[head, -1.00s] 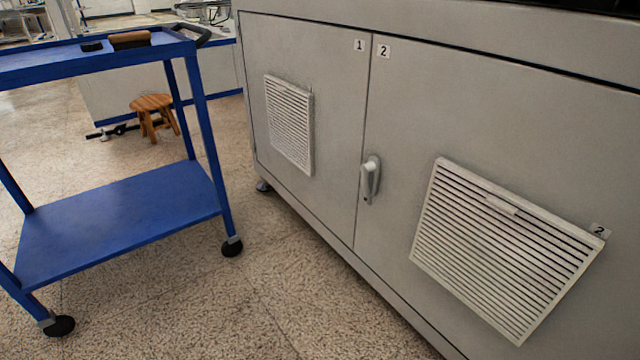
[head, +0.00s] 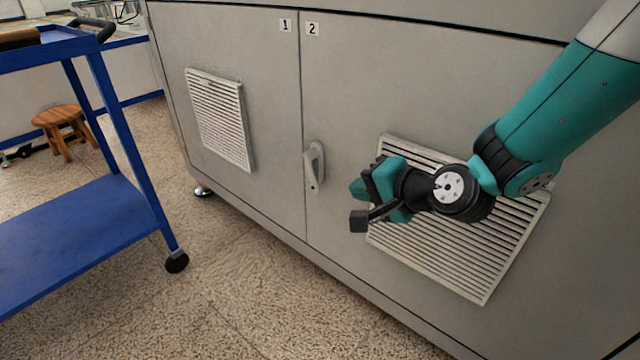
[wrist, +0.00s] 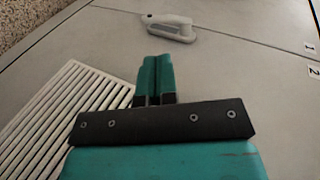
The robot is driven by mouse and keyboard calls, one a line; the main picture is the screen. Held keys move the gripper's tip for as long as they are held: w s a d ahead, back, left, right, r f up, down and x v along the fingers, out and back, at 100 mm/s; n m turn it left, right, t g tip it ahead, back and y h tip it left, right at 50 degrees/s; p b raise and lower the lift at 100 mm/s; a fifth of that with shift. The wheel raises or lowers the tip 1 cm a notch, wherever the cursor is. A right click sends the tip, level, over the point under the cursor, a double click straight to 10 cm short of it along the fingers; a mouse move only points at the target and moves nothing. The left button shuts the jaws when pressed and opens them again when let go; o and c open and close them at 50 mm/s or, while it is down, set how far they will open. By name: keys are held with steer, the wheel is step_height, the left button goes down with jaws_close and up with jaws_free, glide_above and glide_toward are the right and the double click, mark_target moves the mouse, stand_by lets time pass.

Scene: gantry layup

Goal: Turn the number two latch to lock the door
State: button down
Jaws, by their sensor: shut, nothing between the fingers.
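The number two latch (head: 314,166) is a pale grey handle on the left edge of door two (head: 345,85). Its lever hangs downward, nearly upright, from its mounting plate. In the wrist view the latch (wrist: 170,24) lies beyond the fingertips, its lever pointing left. My gripper (head: 357,188) is to the right of the latch, in front of the louvred vent, and apart from the latch. In the wrist view my gripper (wrist: 157,62) has its teal fingers shut together with nothing between them.
The louvred vent (head: 465,255) sits on door two behind my gripper. Door one (head: 265,120) has its own vent (head: 220,118). A blue cart (head: 125,165) and a wooden stool (head: 60,125) stand at the left. The floor between cart and cabinet is clear.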

mark_target(314, 179)
steer(key=w+a+f+b, duration=0.1)
steer(key=w+a+f, duration=0.1)
steer(key=w, duration=0.1)
steer(key=w+a+f+m+b, duration=0.1)
steer(key=w+a+f+b, duration=0.1)
steer(key=w, duration=0.2)
steer(key=w+a+f+m+t+b, duration=0.1)
steer(key=w+a+f, duration=0.2)
steer(key=w, duration=0.1)
steer(key=shift+f, duration=0.1)
steer(key=shift+w+a+f+b, duration=0.1)
steer(key=shift+w+a+b, duration=0.25)
steer(key=shift+w+a, duration=0.05)
